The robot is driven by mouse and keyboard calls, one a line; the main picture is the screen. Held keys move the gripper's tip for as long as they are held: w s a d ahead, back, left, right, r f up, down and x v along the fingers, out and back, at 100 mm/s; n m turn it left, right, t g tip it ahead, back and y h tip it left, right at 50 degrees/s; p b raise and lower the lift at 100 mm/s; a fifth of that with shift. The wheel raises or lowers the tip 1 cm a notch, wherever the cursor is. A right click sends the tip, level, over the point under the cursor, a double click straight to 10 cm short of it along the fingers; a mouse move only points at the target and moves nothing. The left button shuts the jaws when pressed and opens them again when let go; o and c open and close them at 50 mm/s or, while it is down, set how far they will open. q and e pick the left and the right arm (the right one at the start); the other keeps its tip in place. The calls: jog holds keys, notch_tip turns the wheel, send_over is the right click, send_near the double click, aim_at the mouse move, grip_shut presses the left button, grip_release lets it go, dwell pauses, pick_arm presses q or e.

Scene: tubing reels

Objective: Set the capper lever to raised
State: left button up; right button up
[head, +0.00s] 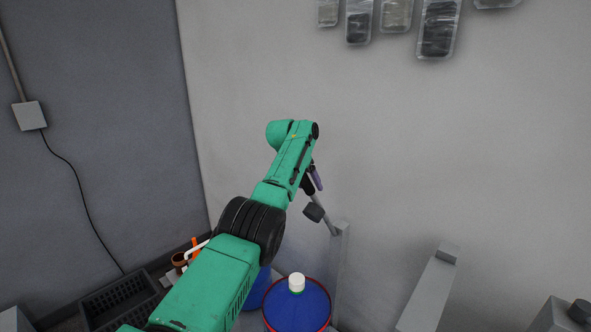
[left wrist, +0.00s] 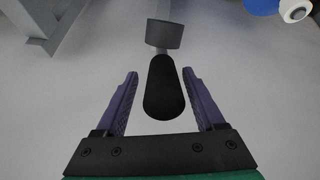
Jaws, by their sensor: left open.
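The capper lever has a grey rod, a dark grey block (head: 314,212) and a black grip at its end. In the head view it slants up and left from the top of a grey post (head: 340,262). In the left wrist view its black grip (left wrist: 163,90) lies between the two purple fingers of my left gripper (left wrist: 160,74), with a gap visible on both sides. My left gripper also shows in the head view (head: 316,178), partly hidden by my arm. It is open. My right gripper is not in view.
A blue drum with a white cap (head: 296,284) stands below my left arm, near the post. A black crate (head: 118,302) and small orange and brown items (head: 187,255) are at lower left. A grey upright (head: 428,290) stands at right. Packets (head: 438,28) hang on the wall.

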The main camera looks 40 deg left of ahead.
pick_arm(q)
jog(key=b+v, duration=0.2)
jog(key=v, duration=0.1)
jog(key=shift+s+a+f+b, duration=0.15)
jog(key=shift+s+f+b, duration=0.05)
jog(key=shift+b, duration=0.2)
jog(key=v, duration=0.9)
jog(key=shift+w+r+p, duration=0.2)
jog(key=shift+p, duration=0.15)
jog(key=shift+f, duration=0.1)
